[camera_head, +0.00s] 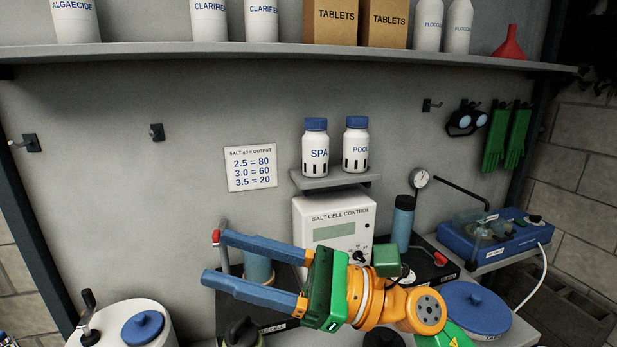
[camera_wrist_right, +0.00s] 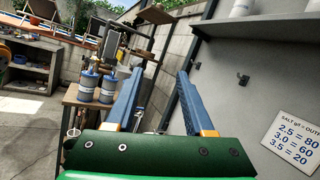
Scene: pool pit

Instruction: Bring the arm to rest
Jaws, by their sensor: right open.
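My right gripper (camera_head: 212,258) is in the lower middle of the head view, its blue fingers pointing left and spread apart with nothing between them. Its orange wrist and green palm cover part of the salt cell control box (camera_head: 334,222) and the equipment behind. In the right wrist view the two open fingers (camera_wrist_right: 158,98) reach forward with a clear gap between them. My left gripper is not in view.
A shelf (camera_head: 290,52) with bottles runs along the top. SPA (camera_head: 315,147) and POOL (camera_head: 356,145) bottles stand on a small ledge. A white tank (camera_head: 120,325) is at lower left. A blue case (camera_head: 497,240) is at right. Blue-lidded containers (camera_wrist_right: 98,87) stand on a wooden table.

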